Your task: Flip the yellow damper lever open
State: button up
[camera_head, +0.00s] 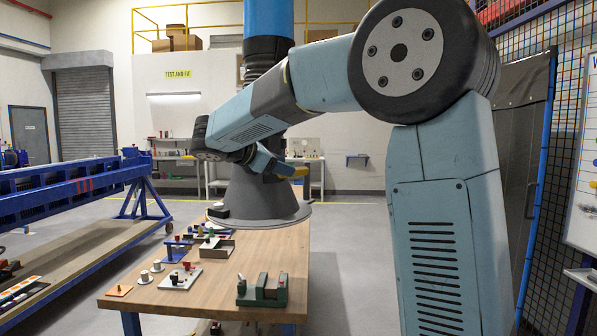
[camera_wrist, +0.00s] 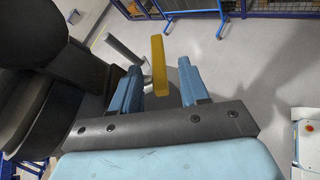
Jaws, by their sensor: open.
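The yellow damper lever (camera_head: 300,171) shows in the head view beside the grey hood of the overhead duct, just right of my gripper (camera_head: 275,167). In the wrist view the yellow lever (camera_wrist: 159,65) is a narrow upright bar lying in the gap between the two blue fingers of my gripper (camera_wrist: 161,76). The fingers are apart, with clear space seen on both sides of the lever. I cannot tell how deep the lever sits between them. A grey rod-like part (camera_wrist: 124,50) shows left of the lever. My forearm hides part of the duct in the head view.
The grey hood (camera_head: 262,197) hangs over a wooden workbench (camera_head: 225,290). On the bench are a green vise-like block (camera_head: 262,291), a white plate with knobs (camera_head: 180,277) and small parts. A blue frame (camera_head: 60,185) stands left; a mesh fence (camera_head: 545,130) stands right.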

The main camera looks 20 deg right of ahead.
jog(key=shift+x, duration=2.75)
grip_shut()
